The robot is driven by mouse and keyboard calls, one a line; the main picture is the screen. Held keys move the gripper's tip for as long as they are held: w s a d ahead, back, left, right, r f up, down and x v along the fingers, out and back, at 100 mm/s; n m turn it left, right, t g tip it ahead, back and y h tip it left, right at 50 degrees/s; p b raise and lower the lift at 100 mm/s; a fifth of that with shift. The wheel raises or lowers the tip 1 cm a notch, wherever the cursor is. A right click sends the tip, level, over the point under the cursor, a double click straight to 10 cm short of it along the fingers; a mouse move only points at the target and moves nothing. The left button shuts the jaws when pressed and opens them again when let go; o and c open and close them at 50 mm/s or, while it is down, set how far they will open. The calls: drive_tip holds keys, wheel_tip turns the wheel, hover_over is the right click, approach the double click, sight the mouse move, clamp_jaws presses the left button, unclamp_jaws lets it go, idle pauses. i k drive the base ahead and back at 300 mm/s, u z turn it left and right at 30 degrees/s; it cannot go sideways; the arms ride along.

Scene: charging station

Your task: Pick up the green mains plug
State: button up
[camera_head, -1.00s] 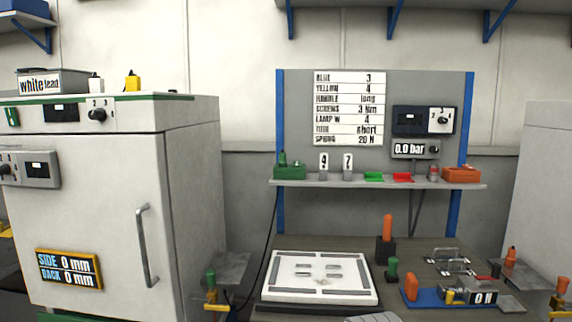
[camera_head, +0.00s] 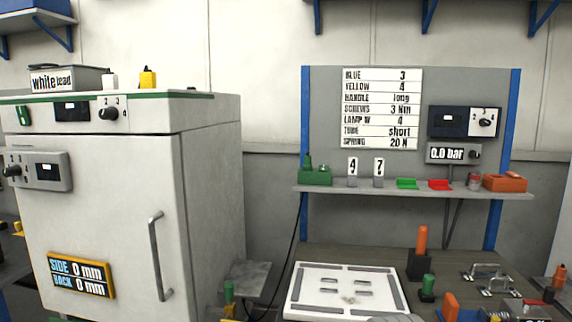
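I cannot tell for sure which green thing is the mains plug. A small green upright piece (camera_head: 307,162) stands at the green box on the left end of the wall shelf. A green-topped piece (camera_head: 228,291) shows low beside the white cabinet, near a black cable (camera_head: 292,243). A green-handled piece (camera_head: 428,285) stands on the workbench. A green piece with a light mark (camera_head: 24,116) is on the cabinet's upper front at the far left. My gripper is not in view.
The white cabinet (camera_head: 110,215) with a long handle fills the left. The wall shelf (camera_head: 400,190) holds small items above the workbench (camera_head: 385,262). A white slotted plate (camera_head: 300,305) lies on the bench, with orange-handled pieces to its right. A small grey ledge (camera_head: 246,277) sits between cabinet and bench.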

sight(307, 166)
drive_tip(key=i, duration=1.3)
drive_tip(key=z, duration=0.05)
